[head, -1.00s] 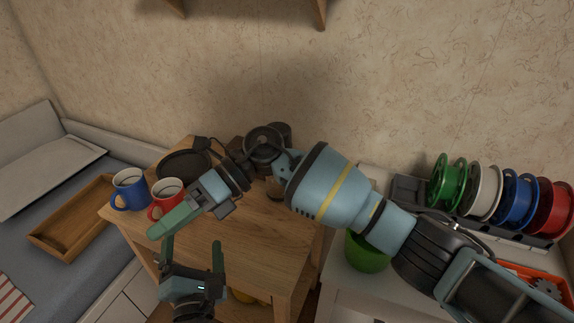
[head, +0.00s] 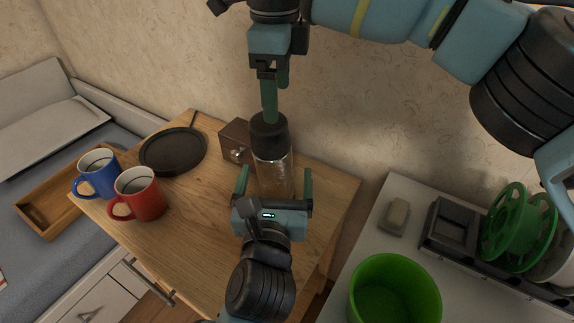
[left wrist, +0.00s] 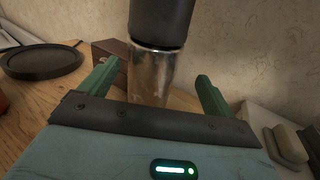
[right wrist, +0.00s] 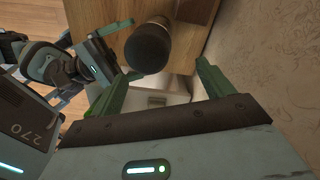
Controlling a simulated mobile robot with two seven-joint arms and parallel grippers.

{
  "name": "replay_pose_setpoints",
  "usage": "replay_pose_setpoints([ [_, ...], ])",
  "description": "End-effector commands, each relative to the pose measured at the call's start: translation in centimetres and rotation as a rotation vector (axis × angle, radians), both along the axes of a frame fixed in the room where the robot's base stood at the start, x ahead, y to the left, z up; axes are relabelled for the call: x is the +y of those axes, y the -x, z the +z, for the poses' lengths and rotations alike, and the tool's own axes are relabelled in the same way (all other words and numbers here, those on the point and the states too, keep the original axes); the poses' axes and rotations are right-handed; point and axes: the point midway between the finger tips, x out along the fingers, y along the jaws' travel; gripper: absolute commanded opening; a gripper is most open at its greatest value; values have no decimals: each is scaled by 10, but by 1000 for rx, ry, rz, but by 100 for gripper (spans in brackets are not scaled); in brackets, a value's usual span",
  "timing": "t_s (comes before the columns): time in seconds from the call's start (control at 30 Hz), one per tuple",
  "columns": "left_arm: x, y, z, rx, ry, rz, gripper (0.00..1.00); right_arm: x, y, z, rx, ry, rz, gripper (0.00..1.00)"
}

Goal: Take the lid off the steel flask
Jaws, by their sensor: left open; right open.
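The steel flask (head: 273,176) stands upright on the wooden table, with its black lid (head: 268,134) on top. My left gripper (head: 274,186) is open, its fingers on either side of the flask's body in the head view. In the left wrist view the steel body (left wrist: 150,75) shows between and beyond the open fingers, under the dark lid (left wrist: 160,22). My right gripper (head: 272,98) is open and points down just above the lid. In the right wrist view the round lid top (right wrist: 148,48) lies between the fingertips, close to them. I cannot tell whether any finger touches the flask.
A black round plate (head: 172,152), a red mug (head: 142,196) and a blue mug (head: 98,176) are on the table's left. A green bucket (head: 394,290) and a green spool (head: 520,222) are at right.

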Motion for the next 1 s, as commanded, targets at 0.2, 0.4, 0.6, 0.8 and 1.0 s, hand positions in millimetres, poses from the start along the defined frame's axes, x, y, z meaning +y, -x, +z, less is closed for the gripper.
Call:
replay_pose_setpoints([
  [0.2, 0, -1, 0, 0, -2, 1, 89, 0, 0, 0, 1, -2, 1, 80],
  [0.4, -2, -19, 0, -1, -3, 2, 89, 1, 0, 0, 2, -2, 1, 80],
  [0.6, -5, -48, 1, -2, -4, 1, 89, 1, 0, 0, 1, -3, 1, 80],
  [0.8, -7, -70, 0, -1, -3, 1, 89, 1, 0, 0, 1, -3, 1, 80],
  [1.0, -8, -78, 0, -1, -3, 0, 89, 1, 0, 0, 1, -3, 1, 80],
])
